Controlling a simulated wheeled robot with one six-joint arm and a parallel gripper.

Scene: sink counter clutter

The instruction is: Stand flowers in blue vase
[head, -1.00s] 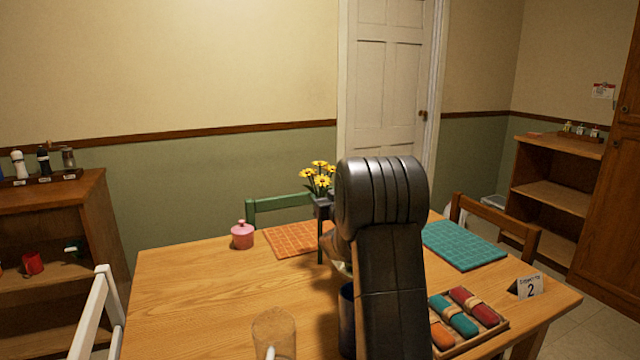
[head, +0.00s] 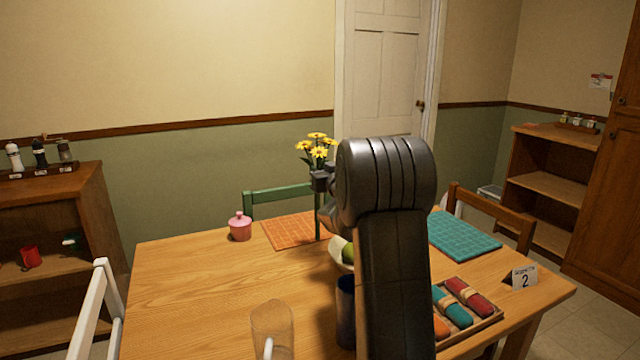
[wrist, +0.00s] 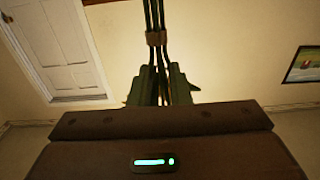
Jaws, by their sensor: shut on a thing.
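The yellow flowers (head: 317,149) are upright in the head view, held above the table. My gripper (head: 322,181) is shut on their green stems, just below the blooms; my arm hides part of it. In the wrist view the banded stems (wrist: 156,38) pass between the fingers (wrist: 161,88). The dark blue vase (head: 346,312) stands on the table (head: 200,290), nearer the camera than the flowers and partly hidden by my arm. The stems are apart from the vase, above the area near the orange mat.
A bowl with green fruit (head: 347,252) is behind the vase, partly hidden. A clear glass pitcher (head: 272,328) stands front left of the vase. A pink jar (head: 240,229), an orange mat (head: 285,232) and a tray of napkins (head: 470,312) surround them. The left tabletop is clear.

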